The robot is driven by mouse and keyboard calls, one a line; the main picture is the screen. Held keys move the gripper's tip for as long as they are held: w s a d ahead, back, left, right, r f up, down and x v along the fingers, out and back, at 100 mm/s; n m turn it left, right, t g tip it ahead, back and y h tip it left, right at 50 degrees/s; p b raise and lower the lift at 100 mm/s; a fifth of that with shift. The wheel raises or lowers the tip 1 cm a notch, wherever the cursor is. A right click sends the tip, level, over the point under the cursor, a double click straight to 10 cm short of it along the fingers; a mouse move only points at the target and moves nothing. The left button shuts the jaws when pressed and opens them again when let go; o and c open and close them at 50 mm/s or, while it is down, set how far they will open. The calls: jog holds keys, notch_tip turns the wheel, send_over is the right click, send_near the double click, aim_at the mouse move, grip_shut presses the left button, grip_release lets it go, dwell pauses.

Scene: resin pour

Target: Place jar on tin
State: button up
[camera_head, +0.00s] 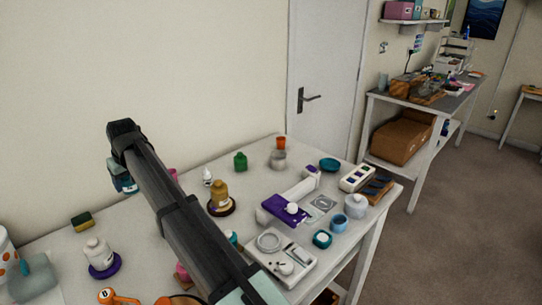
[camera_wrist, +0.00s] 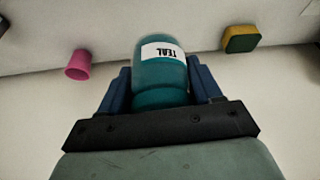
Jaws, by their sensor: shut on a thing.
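My gripper (camera_wrist: 160,72) is shut on a teal jar (camera_wrist: 160,50) with a white label reading "TEAL", upside down in the wrist view. In the head view, my gripper (camera_head: 122,176) is at the left, raised above the table, and the jar (camera_head: 126,187) shows only in part there. A small grey metallic tin-like container (camera_head: 278,159) stands at the back of the table, right of my arm. A pale lidded round container (camera_head: 355,207) stands at the right edge. I cannot tell which one is the tin.
A sponge (camera_head: 81,221) and a white bottle on a purple base (camera_head: 98,255) are at the left. A pink cup (camera_wrist: 77,65) shows in the wrist view.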

jog(key=w+d+r+m+t+h, duration=0.1)
jog(key=w+d+m, duration=0.1)
jog(key=w+d, duration=0.7)
jog(key=w+d+r+m, duration=0.1)
jog(key=w+d, duration=0.5)
jog(key=d, duration=0.5)
notch_tip(320, 180, up, 5)
jog(key=m+h, duration=0.1)
jog(key=m, duration=0.2)
send_over(277, 152)
jog(key=s, duration=0.1)
jog(key=shift+s+d+f, duration=0.15)
jog(key=shift+f, duration=2.5)
jog(key=shift+s+d+f, duration=0.1)
jog(key=shift+d+f, duration=0.05)
jog(key=shift+f, duration=2.5)
jog(key=shift+f, duration=0.1)
jog(key=o, duration=1.3)
